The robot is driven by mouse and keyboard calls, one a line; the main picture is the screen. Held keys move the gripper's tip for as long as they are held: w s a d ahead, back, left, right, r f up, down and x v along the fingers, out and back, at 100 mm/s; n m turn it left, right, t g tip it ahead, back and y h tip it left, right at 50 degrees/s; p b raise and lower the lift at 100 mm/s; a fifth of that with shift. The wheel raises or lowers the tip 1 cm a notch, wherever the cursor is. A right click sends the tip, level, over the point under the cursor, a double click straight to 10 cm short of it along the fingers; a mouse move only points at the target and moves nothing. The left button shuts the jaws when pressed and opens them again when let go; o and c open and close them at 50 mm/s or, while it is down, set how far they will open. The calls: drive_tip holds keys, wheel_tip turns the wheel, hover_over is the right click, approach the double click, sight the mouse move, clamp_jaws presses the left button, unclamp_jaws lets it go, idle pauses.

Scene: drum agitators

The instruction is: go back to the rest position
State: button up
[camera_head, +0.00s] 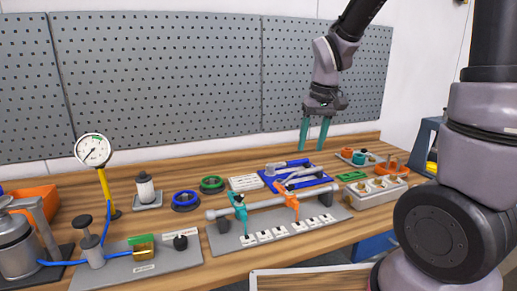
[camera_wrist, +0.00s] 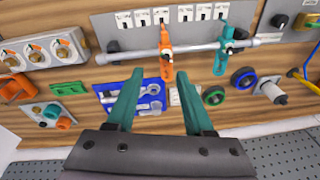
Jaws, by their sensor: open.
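My gripper (camera_head: 314,134) has two teal fingers and is open and empty. In the head view it hangs pointing down above the back right part of the wooden bench (camera_head: 165,228), in front of the pegboard. The wrist view shows the open fingers (camera_wrist: 158,92) apart, with the blue tool tray (camera_wrist: 151,97) beyond and between them. Nothing is held between the fingers.
A pipe rack (camera_head: 270,204) with a teal and an orange handle stands mid-bench. A pressure gauge (camera_head: 93,150) on a yellow stem rises at left. A grey socket block (camera_head: 378,188) sits at right. The pegboard (camera_head: 170,80) stands close behind. Air above the bench is mostly clear.

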drive_tip(key=s+d+r+m+t, duration=0.2)
drive_tip(key=s+d+r+m, duration=0.1)
drive_tip(key=s+r, duration=0.3)
drive_tip(key=s+d+r+m+t, duration=0.2)
drive_tip(key=s+d+r+t, duration=0.1)
drive_tip(key=r, duration=0.6)
drive_tip(key=s+d, duration=0.1)
drive_tip(key=s, duration=0.1)
drive_tip(key=shift+s+d+r+m+t+y, duration=0.2)
drive_tip(key=shift+s+m+t+y, duration=0.1)
drive_tip(key=shift+s+m, duration=0.1)
idle(0.6)
